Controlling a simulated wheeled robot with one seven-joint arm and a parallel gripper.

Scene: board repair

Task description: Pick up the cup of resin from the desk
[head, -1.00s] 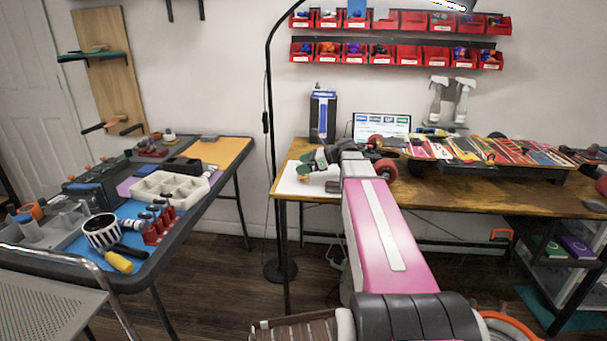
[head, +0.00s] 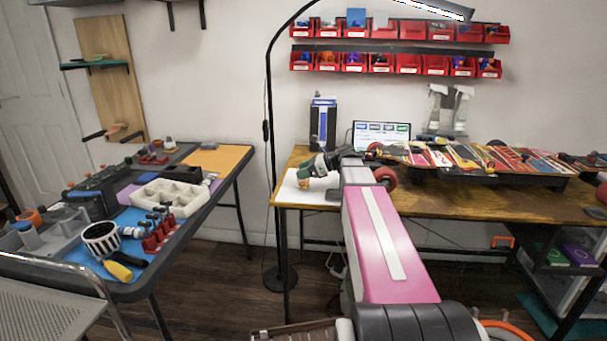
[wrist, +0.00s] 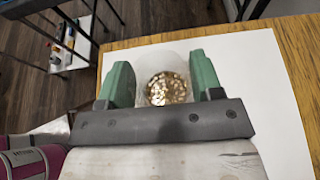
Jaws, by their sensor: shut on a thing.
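The cup of resin (wrist: 165,60) is a small clear cup with shiny gold contents. In the wrist view it sits between the two green fingertips of my gripper (wrist: 161,88), which is shut on its sides. In the head view my gripper (head: 305,172) is at the left end of the wooden desk (head: 460,203), over a white sheet (head: 290,195). The cup (head: 322,183) shows only as a small pale and orange shape beside the fingers. I cannot tell whether its base touches the sheet.
A blue-and-white box (head: 322,125) and a laptop (head: 381,134) stand behind. A lamp pole (head: 271,150) rises left of the desk. A tool table (head: 225,190) stands further left.

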